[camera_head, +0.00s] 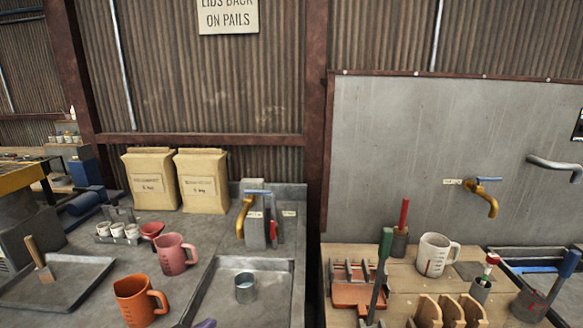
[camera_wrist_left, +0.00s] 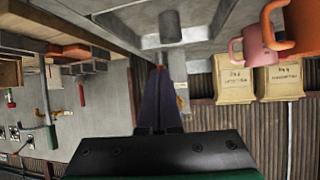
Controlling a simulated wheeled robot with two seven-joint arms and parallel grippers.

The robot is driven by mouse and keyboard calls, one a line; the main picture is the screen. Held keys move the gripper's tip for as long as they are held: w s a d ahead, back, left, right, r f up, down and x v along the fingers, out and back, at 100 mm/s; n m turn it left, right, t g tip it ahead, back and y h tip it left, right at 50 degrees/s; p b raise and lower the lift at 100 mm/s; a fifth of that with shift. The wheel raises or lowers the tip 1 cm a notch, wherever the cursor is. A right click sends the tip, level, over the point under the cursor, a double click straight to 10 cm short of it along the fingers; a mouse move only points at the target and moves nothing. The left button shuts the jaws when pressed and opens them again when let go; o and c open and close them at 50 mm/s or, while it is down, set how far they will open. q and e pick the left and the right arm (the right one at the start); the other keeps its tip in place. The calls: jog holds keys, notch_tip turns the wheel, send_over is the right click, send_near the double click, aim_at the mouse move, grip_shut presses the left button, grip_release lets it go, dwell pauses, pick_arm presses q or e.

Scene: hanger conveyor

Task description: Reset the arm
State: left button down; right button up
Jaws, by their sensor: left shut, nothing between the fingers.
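My left gripper (camera_head: 205,323) barely shows in the head view, as a purple tip at the bottom edge in front of the grey sink tray. In the left wrist view its two dark purple fingers (camera_wrist_left: 159,98) are together with nothing between them. That view is upside down. The rest of my left arm is hidden below the head view. My right gripper is in neither view.
An orange jug (camera_head: 136,300) and a pink jug (camera_head: 174,254) stand left of the sink tray (camera_head: 212,288), which holds a metal cup (camera_head: 245,287). Two paper bags (camera_head: 202,180) stand behind. A wooden bench (camera_head: 400,277) with a white jug (camera_head: 436,255) and tools is at right.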

pick_arm(q)
jog(key=s+a+f+g+y, duration=0.1)
jog(key=s+a+f+g, duration=0.1)
jog(key=s+f+g, duration=0.5)
jog(key=s+a+f+g+y, duration=0.1)
jog(key=s+a+f+y, duration=0.3)
jog(key=s, duration=0.6)
notch_tip(320, 180, down, 24)
jog(key=s+d+g+h, duration=0.1)
jog(key=s+h, duration=0.1)
jog(key=s, duration=0.1)
jog(key=s+a+f+g, duration=0.1)
jog(key=s+a+f, duration=0.1)
jog(key=s+f, duration=1.2)
jog(key=shift+s+a+f+g, duration=0.2)
jog(key=shift+s+a+g, duration=0.1)
jog(key=shift+s, duration=0.95)
